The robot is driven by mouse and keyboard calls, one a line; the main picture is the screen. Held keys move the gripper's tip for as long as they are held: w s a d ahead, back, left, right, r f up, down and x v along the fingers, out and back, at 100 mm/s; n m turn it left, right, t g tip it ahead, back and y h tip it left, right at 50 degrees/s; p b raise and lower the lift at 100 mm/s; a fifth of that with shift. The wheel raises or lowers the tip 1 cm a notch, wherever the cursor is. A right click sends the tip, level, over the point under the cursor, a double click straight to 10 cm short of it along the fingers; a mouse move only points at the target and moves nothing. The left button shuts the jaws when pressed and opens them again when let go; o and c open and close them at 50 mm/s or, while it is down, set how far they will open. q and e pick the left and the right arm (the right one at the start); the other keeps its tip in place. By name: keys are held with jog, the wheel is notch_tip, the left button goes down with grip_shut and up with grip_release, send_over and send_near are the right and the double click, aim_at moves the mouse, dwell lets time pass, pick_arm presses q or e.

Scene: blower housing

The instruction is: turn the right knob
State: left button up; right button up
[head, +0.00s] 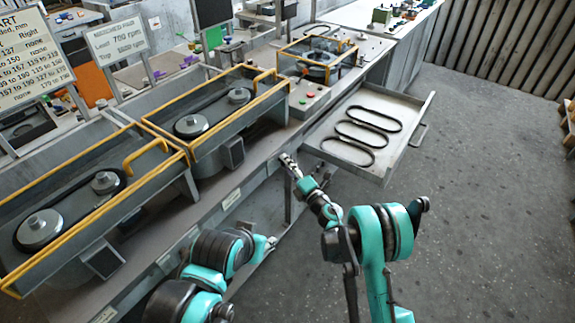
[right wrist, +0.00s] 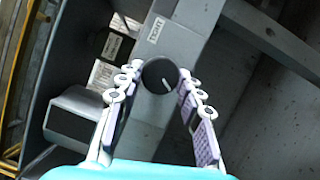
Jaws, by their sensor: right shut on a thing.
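The knob (right wrist: 160,76) is round and dark with a short white pointer line, and sits on the grey bench front in the right wrist view. A small white label (right wrist: 156,30) is beside it. My right gripper (right wrist: 160,88) has its fingers on both sides of the knob and is shut on it. In the head view my right gripper (head: 290,163) is at the bench front below the open drawer's left corner, and the knob cannot be made out there. My left gripper (head: 268,244) hangs low in front of the bench, and its jaw opening is too small to tell.
An open drawer (head: 412,125) with several black belts sticks out right of my right gripper. Two belt units with yellow-framed guards (head: 165,112) stand on the bench at left. A grey box (right wrist: 80,118) juts out near the knob. The floor (head: 480,200) at right is clear.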

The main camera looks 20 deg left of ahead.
jog(key=shift+n, duration=0.3)
jog(key=o, duration=1.2)
jog(key=shift+c, duration=0.2)
jog(key=v, duration=0.7)
jog(key=shift+s+d, duration=0.2)
jog(key=shift+f, duration=0.1)
